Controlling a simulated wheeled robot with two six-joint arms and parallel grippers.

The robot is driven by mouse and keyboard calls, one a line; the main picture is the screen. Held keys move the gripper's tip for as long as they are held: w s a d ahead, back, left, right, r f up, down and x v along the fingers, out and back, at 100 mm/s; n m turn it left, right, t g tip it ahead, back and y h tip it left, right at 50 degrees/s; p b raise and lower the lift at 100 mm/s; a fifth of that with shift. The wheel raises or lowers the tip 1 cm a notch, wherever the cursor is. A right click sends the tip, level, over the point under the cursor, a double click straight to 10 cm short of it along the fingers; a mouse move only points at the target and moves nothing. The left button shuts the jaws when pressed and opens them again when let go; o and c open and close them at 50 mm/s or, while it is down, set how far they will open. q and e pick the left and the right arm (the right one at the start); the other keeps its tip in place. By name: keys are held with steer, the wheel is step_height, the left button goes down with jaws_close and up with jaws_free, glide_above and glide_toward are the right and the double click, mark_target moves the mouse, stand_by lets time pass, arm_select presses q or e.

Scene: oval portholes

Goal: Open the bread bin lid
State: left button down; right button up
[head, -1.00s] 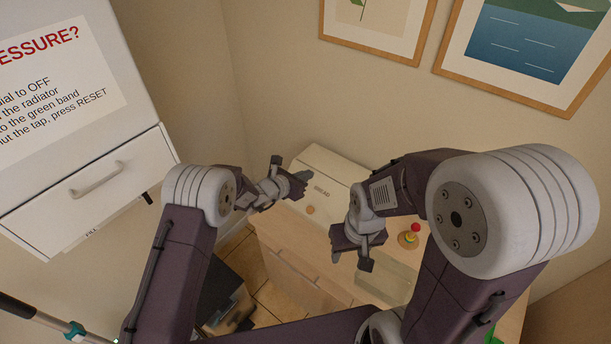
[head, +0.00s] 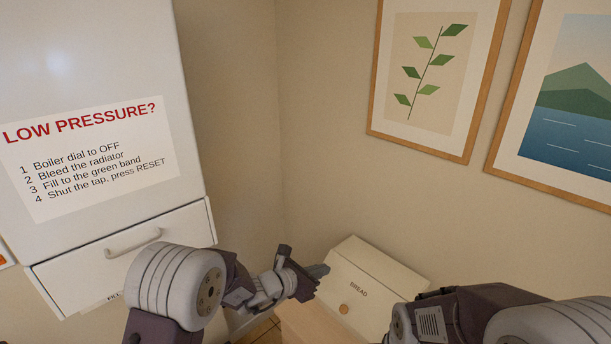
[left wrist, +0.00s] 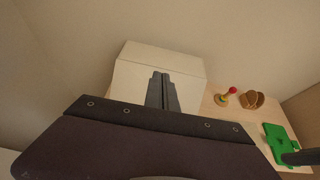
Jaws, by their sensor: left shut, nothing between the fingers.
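The bread bin (head: 372,283) is a cream box with the word BREAD and a round wooden knob (head: 344,309) on its front. It stands on a wooden top in the corner, and its lid looks closed. It also shows in the left wrist view (left wrist: 150,58). My left gripper (head: 318,271) is shut and empty, at the left side of the bin in the head view. In the left wrist view its fingers (left wrist: 162,88) overlap the bin's face; I cannot tell if they touch. My right arm shows at the lower right, but its gripper is out of view.
A white cabinet (head: 190,229) with a handled drawer and a LOW PRESSURE notice stands at the left. In the left wrist view, a toy with a red ball (left wrist: 233,90), a brown item (left wrist: 254,100) and a green object (left wrist: 287,146) are right of the bin.

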arm_select(q)
steer(key=s+a+f+m+g+y+b, duration=0.2)
steer(key=s+a+f+m, duration=0.4)
steer(key=s+a+m, duration=0.6)
steer(key=s+a+f+m+g+y+b, duration=0.3)
steer(key=s+a+f+m+g+y, duration=0.2)
steer(key=s+a+m, duration=0.7)
steer(key=shift+s+f+m+y, duration=0.45)
steer(key=shift+s+m+y, duration=0.15)
steer(key=shift+m+y, duration=0.5)
